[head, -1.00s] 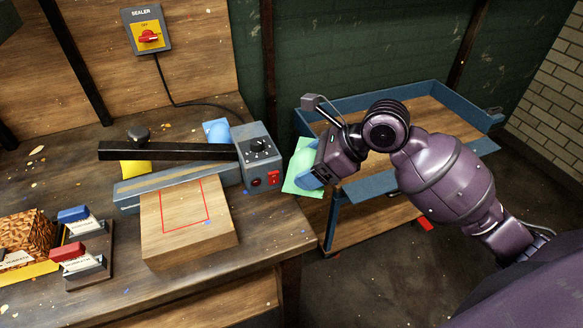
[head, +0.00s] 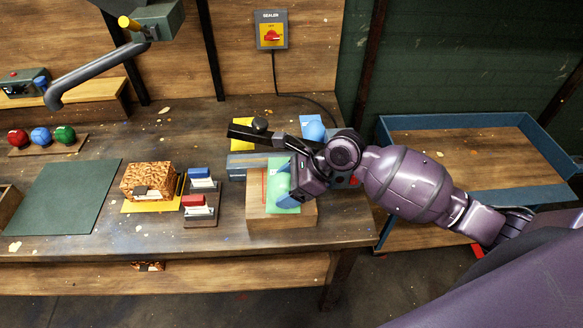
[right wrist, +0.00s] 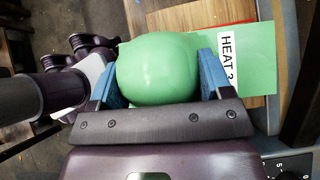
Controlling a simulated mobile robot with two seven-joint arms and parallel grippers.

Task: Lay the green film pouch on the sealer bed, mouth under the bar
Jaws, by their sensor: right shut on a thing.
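My right gripper (head: 285,191) is shut on the green film pouch (head: 280,182), over the wooden sealer bed (head: 258,221) with its red outline. In the right wrist view, the blue fingers press both sides of the pouch's round bulge (right wrist: 158,70). Its flat part (right wrist: 258,65), with a label starting "HEAT", reaches out past the fingers toward the sealer's grey strip. Whether the pouch touches the bed is unclear. My left gripper is not in view.
A yellow pouch (head: 243,128) and a blue pouch (head: 313,127) lie behind the sealer. Two stamps (head: 199,195) and a patterned box (head: 148,178) stand to the left. A blue-rimmed cart (head: 480,120) stands at the right. A green mat (head: 65,195) lies clear at the left.

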